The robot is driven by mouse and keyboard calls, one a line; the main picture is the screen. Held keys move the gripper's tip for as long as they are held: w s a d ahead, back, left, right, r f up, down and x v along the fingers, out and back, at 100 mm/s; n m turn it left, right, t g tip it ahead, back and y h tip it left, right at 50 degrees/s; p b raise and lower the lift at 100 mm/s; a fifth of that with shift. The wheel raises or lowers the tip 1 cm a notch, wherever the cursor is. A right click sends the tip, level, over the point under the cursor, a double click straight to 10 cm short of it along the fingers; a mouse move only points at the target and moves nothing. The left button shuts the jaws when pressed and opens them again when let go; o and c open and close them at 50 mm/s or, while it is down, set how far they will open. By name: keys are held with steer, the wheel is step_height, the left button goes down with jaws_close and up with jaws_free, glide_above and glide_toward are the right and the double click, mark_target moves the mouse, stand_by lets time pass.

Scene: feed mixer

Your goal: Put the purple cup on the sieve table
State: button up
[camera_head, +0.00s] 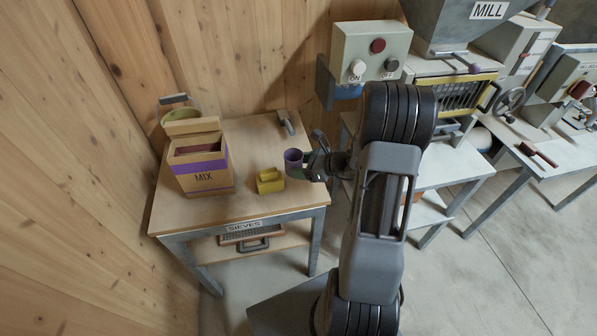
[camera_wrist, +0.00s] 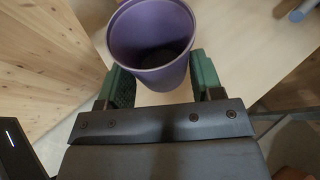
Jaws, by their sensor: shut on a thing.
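The purple cup (camera_head: 293,160) is upright at the right part of the sieve table (camera_head: 222,211) in the head view. My gripper (camera_head: 314,163) reaches it from the right and is shut on it. In the wrist view the cup (camera_wrist: 150,42) sits between the green finger pads of my gripper (camera_wrist: 160,85), its open mouth up and empty inside. The pale table top lies below it. I cannot tell whether the cup's base touches the table top or hangs just above it.
On the sieve table stand a MIX box (camera_head: 204,178), a yellow block-like thing (camera_head: 270,181), a green container (camera_head: 180,112) at the back and a grey-handled tool (camera_head: 286,122). The table's front middle is clear. A switch box (camera_head: 369,55) and the mill (camera_head: 455,95) stand to the right.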

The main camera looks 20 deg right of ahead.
steer(key=w+f, duration=0.1)
steer(key=w+d+f, duration=0.1)
steer(key=f, duration=0.1)
steer(key=w+f, duration=0.2)
steer(key=shift+d+f, duration=0.1)
steer(key=shift+d, duration=0.15)
steer(key=shift+w+d+f+p, duration=0.1)
steer(key=shift+f+p, duration=0.35)
steer(key=shift+f, duration=1.3)
steer(key=shift+f, duration=0.2)
steer(key=o, duration=1)
steer(key=shift+r, duration=0.2)
